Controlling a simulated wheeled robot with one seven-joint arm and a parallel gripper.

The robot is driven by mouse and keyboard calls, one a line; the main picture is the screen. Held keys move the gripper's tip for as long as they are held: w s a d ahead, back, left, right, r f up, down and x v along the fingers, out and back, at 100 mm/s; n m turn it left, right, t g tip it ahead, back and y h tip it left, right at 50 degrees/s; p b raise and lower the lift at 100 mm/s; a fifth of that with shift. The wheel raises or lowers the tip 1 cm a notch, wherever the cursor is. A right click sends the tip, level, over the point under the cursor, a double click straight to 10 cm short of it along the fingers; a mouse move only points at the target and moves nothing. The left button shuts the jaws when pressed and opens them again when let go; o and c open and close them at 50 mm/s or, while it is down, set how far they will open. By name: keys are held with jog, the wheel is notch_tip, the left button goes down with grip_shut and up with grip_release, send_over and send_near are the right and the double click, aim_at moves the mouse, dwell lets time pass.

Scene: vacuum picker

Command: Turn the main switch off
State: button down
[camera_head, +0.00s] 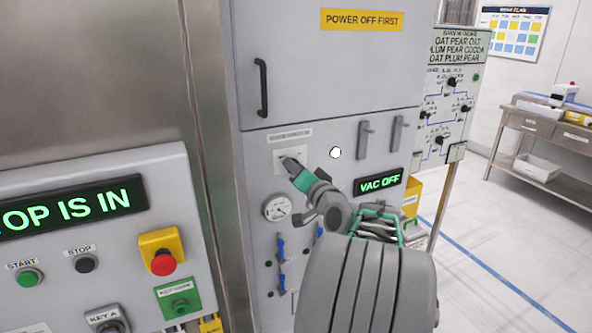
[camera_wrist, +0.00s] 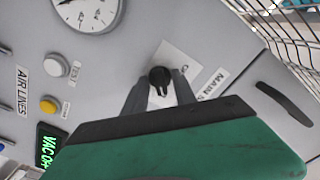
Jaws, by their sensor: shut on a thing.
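The main switch is a black rotary knob (camera_wrist: 160,78) on a white plate beside a label that reads "MAIN", partly cut off, in the wrist view. In the head view its pale plate (camera_head: 279,165) shows on the grey cabinet front, and the knob is mostly hidden behind my gripper (camera_head: 292,164). In the wrist view my gripper (camera_wrist: 160,92) has its two grey fingers on either side of the knob, shut on it. The knob's exact turn angle is hard to tell.
A "VAC OFF" display (camera_head: 378,182), a gauge (camera_head: 277,208) and two grey handles (camera_head: 364,140) surround the arm. At left stands a panel with a red emergency button (camera_head: 163,262). A sign reads "POWER OFF FIRST" (camera_head: 362,19). Floor is free at right.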

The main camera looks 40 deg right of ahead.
jog(key=shift+f+b, duration=0.15)
jog(key=shift+b, duration=0.4)
jog(key=shift+n+b, duration=8.9)
jog(key=shift+b, duration=4.75)
jog(key=c, duration=1.4)
grip_release()
